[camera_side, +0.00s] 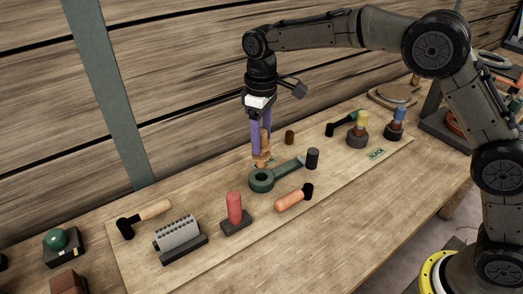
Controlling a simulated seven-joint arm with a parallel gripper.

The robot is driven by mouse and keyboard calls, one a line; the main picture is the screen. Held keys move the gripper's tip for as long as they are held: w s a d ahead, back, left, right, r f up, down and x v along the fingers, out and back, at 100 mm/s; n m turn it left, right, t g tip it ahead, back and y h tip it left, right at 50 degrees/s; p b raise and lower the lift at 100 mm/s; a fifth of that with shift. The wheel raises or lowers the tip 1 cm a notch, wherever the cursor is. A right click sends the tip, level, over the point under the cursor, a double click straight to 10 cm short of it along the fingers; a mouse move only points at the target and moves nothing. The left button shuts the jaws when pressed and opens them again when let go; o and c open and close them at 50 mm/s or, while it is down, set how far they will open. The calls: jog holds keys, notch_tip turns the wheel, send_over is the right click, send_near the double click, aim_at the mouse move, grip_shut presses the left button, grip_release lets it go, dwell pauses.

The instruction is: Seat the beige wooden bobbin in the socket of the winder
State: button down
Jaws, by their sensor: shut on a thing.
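My gripper (261,136), with purple fingers, points down over the middle of the wooden board. It is shut on the beige wooden bobbin (263,156), which hangs upright between and below the fingertips. A dark green piece (262,181) with a round ring end and a long arm lies on the board just in front of the bobbin. Its ring has an opening; I cannot tell for sure whether this is the winder and its socket. The bobbin appears behind the ring, not in it. I cannot tell whether its lower end touches the board.
A black cylinder (312,158) and an orange-handled tool (293,198) are near the green piece. A red peg on a dark block (235,213) and a grey ribbed block (179,234) stand in front. Yellow-topped (358,131) and blue-topped (395,126) pieces stand right. A plank wall is behind.

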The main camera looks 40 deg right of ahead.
aim_at(261, 158)
jog(key=shift+f, duration=0.1)
dwell(0.3)
jog(key=shift+f, duration=1.55)
jog(key=shift+f, duration=1.8)
dwell(1.4)
jog(key=shift+c, duration=0.6)
grip_release()
notch_tip(261, 158, up, 14)
jog(key=shift+f, duration=0.1)
dwell(0.4)
